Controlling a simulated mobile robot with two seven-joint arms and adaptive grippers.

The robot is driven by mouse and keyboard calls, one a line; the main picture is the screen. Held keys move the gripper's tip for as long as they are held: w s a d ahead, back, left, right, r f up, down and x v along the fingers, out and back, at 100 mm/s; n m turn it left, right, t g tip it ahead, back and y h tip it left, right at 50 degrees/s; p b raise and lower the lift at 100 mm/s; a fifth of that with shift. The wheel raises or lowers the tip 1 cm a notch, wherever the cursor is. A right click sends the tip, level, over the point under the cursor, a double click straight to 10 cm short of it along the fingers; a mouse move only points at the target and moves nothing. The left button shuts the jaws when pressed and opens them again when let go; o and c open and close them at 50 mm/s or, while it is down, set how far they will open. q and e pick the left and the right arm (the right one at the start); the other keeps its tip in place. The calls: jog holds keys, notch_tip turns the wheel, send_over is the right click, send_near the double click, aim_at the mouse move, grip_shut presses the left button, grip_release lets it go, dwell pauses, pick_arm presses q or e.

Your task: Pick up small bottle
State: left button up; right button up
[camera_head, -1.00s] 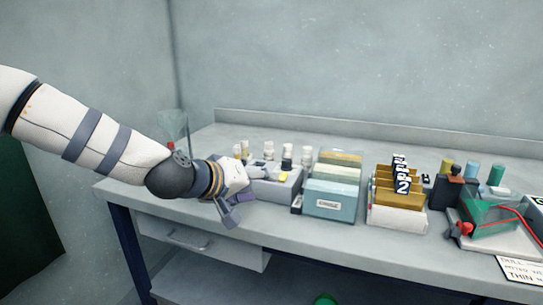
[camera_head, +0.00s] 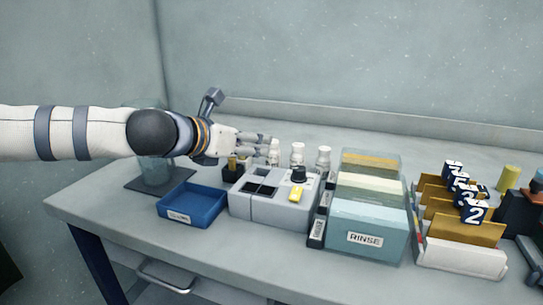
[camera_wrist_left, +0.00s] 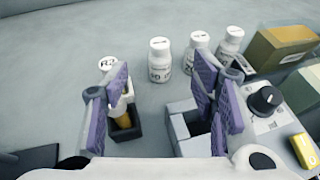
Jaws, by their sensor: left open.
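My left gripper (camera_head: 262,145) reaches in from the left over the back of the grey block, open and empty. In the left wrist view its purple-padded fingers (camera_wrist_left: 163,92) are spread. A small bottle with an amber lower part (camera_wrist_left: 123,121) stands in a dark holder by the left finger, which hides part of it. A white cap marked R2 (camera_wrist_left: 107,63) shows just behind that finger; I cannot tell whether it belongs to the same bottle. White bottles stand upright beyond the fingers: one in the middle (camera_wrist_left: 160,60), one right of it (camera_wrist_left: 198,50), and another (camera_wrist_left: 230,42).
A grey block (camera_head: 268,208) with square wells, a black knob and a yellow piece stands below the gripper. A blue tray (camera_head: 192,207) sits left of it. A teal RINSE box (camera_head: 365,240) and a numbered card rack (camera_head: 460,258) stand to the right.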

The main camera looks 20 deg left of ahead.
aim_at(273, 155)
pick_arm(q)
jog(key=x, duration=0.8)
jog(key=shift+f+b, duration=0.25)
jog(key=shift+b, duration=0.15)
grip_shut()
